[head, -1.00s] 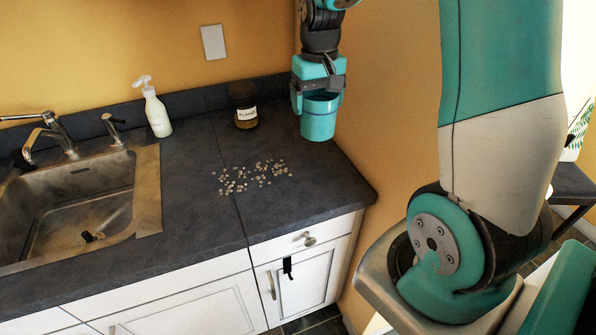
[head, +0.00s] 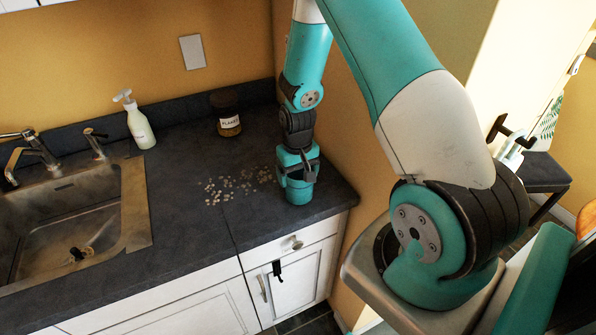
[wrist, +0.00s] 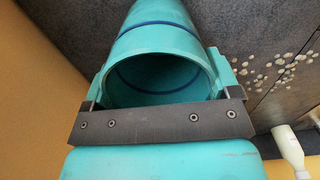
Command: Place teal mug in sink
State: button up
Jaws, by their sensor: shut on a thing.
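The teal mug (head: 299,194) is at the right end of the dark counter, mostly below my gripper (head: 297,182). In the wrist view the mug (wrist: 155,50) shows its open, empty mouth and dark blue bands. My gripper (wrist: 162,82) is shut on it, with one finger on each side. The mug looks upright and close to the counter top; I cannot tell whether it touches. The steel sink (head: 135,205) is set into the counter at the far left, well apart from the mug. A small dark thing, perhaps the drain, shows on its floor.
Pale pebble-like bits (head: 225,188) lie scattered on the counter (head: 180,200) left of the mug. A labelled dark jar (head: 228,124) and a white soap bottle (head: 140,125) stand at the back. A tap (head: 40,150) stands behind the sink. A yellow wall is close on the right.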

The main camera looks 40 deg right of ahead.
jog(key=shift+f, duration=0.2)
jog(key=o, duration=1)
